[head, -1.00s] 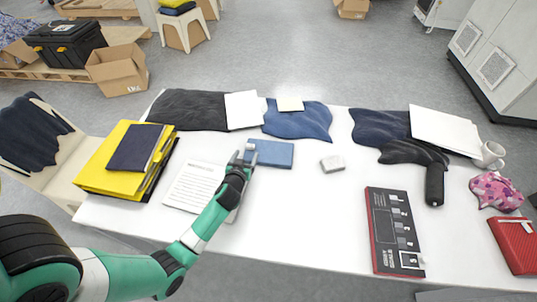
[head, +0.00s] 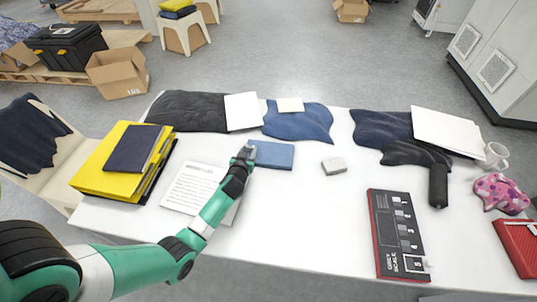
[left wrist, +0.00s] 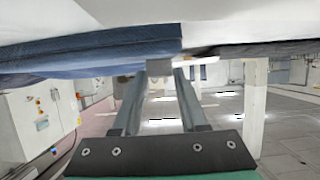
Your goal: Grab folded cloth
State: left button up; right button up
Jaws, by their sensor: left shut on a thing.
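A folded blue cloth (head: 273,156) lies at the middle of the white table, toward the back. My left gripper (head: 246,150) is at the cloth's left end, shut on it. In the left wrist view the folded cloth (left wrist: 90,52) shows as a layered blue slab across the top left. The fingers of my left gripper (left wrist: 158,78) reach up to its edge there, and their tips are partly hidden. My right gripper is in neither view.
A printed sheet (head: 190,187) lies under my left forearm. Yellow folders (head: 100,165) lie left, a grey-scale board (head: 398,235) right. Dark garments (head: 188,108) line the table's back. The table's front middle is clear.

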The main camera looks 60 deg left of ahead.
pick_arm(q)
grip_shut()
jog(key=shift+r, duration=0.1)
